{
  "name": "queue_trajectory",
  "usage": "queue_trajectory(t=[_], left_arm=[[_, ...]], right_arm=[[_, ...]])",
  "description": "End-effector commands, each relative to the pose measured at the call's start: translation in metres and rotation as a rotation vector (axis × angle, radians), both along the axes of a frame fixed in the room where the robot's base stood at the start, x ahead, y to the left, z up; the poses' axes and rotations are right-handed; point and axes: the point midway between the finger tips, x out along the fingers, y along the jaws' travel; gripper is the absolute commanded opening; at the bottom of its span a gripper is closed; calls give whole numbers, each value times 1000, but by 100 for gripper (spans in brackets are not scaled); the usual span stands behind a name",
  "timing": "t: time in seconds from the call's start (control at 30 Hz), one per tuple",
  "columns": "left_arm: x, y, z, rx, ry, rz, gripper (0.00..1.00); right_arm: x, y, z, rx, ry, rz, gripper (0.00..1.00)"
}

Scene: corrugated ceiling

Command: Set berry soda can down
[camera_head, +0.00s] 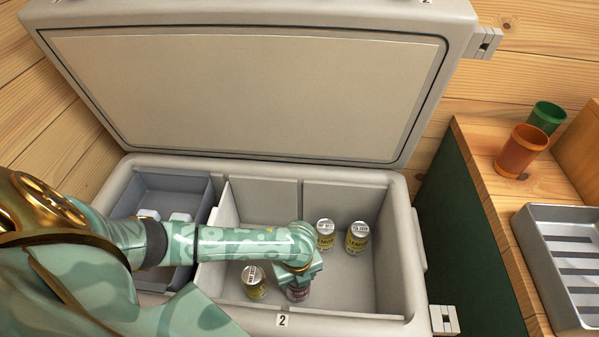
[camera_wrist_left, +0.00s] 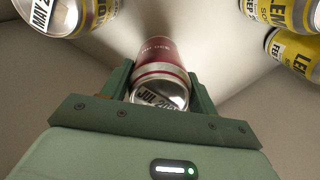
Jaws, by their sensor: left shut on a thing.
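The berry soda can (camera_wrist_left: 163,65) is dark red with a silver end marked with a date in the left wrist view. My left gripper (camera_wrist_left: 163,88) is shut on it, one finger on each side. In the head view the can (camera_head: 297,292) shows only partly below my left gripper (camera_head: 298,277), inside the open cooler (camera_head: 412,262). Whether its base touches the cooler floor cannot be told. My right gripper is not in view.
Two yellow lemon cans (camera_head: 326,236) (camera_head: 357,239) stand behind the gripper, and another yellow can (camera_head: 254,283) stands to its left. A divider (camera_head: 226,212) separates a grey tray (camera_head: 188,184). The cooler floor at right is clear. A counter with cups (camera_head: 521,152) stands at right.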

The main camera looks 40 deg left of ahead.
Motion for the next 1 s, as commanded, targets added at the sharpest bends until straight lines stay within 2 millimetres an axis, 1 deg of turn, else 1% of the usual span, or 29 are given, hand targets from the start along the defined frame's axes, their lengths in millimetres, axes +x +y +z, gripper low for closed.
queue_trajectory(t=[0.03, 0.1, 0.17, 0.37, 0.53, 0.57, 0.6, 0.63, 0.87, 0.97, 1.0], left_arm=[[-1, -1, -17, -2, 7, 1, 25], [-1, 0, -28, 1, 5, 1, 25], [0, 0, -30, -1, 3, 1, 25], [0, 0, -26, -1, -1, 1, 25], [0, 0, -31, -1, 1, 1, 25], [0, 0, -30, -1, 1, 1, 67], [0, 0, -30, -1, 1, 1, 79], [0, 0, -30, -1, 1, 1, 81], [0, 0, -30, -1, 1, 1, 81], [0, 0, -25, -1, -1, 1, 81], [0, 0, -19, 1, -2, 1, 81]], right_arm=[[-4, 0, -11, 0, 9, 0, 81], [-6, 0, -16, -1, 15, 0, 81], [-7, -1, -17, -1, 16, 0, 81], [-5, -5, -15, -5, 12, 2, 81], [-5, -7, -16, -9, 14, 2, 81], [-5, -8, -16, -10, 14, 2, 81], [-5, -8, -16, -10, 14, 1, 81], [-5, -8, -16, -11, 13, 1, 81], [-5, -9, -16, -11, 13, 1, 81], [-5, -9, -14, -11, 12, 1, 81], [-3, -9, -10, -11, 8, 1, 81]])
